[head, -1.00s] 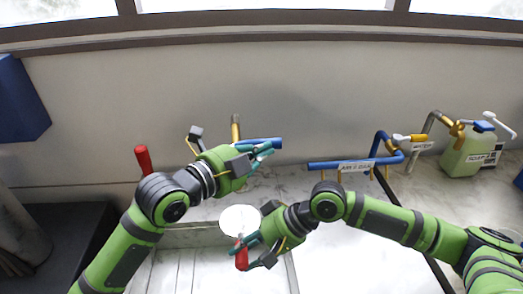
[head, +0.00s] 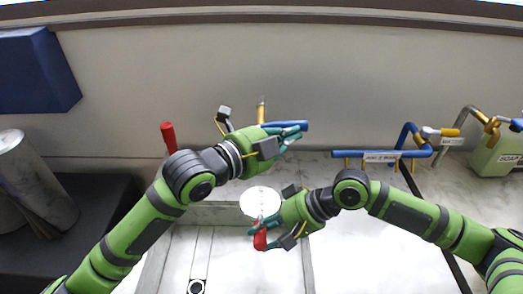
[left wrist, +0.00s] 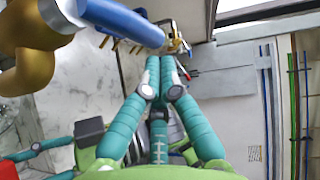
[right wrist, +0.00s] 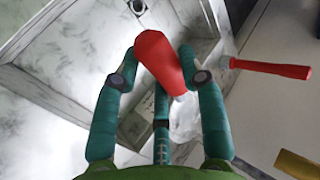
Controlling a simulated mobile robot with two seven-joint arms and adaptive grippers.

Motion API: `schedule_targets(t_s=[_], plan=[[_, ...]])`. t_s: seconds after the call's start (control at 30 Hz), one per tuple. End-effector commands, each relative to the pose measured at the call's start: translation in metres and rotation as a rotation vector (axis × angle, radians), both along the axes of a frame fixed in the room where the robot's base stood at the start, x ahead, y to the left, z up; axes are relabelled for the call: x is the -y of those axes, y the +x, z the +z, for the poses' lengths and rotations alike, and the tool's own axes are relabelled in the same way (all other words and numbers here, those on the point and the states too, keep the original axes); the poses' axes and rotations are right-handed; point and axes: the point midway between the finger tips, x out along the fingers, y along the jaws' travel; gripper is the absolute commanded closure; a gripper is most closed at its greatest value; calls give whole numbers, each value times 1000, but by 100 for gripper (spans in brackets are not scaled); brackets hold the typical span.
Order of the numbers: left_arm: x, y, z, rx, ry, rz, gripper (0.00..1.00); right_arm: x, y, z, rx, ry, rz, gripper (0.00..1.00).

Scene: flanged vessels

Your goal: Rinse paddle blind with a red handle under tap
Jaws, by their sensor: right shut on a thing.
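The paddle blind is a pale round disc (head: 261,201) with a red handle (head: 260,239). My right gripper (head: 262,228) is shut on the red handle, which also shows in the right wrist view (right wrist: 160,60). The disc is above the basin, below the tap area in the head view. A faint thin pale line crosses the disc; I cannot tell if it is water. My left gripper (head: 292,137) is beside the blue bar (head: 288,125) of the brass tap (head: 261,109). In the left wrist view its fingertips (left wrist: 160,62) are together and empty near the blue bar (left wrist: 120,20).
Another red handle (head: 168,137) stands left of the tap. A blue labelled rail (head: 380,154) and a soap container (head: 495,155) are at the right. A grey cylinder (head: 35,180) and a blue box (head: 35,75) are at the left. The basin (head: 225,262) lies below the grippers.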

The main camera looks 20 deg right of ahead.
Motion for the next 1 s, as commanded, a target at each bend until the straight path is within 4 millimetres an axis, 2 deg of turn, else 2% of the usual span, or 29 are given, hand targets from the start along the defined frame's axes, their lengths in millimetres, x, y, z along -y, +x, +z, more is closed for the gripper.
schedule_targets(t_s=[0.13,0.3,0.53,0.7,1.0], plan=[[-10,-26,6,3,-1,-2,100,-1,1,2,7,3,0,100],[-46,-43,11,4,1,1,100,-1,1,2,7,3,0,100],[-80,-62,17,2,0,-1,100,-1,1,2,7,3,0,100],[-91,-69,19,0,-1,-3,100,-1,1,2,7,3,0,100],[-93,-70,20,1,-3,-4,100,0,1,2,7,3,0,100]])
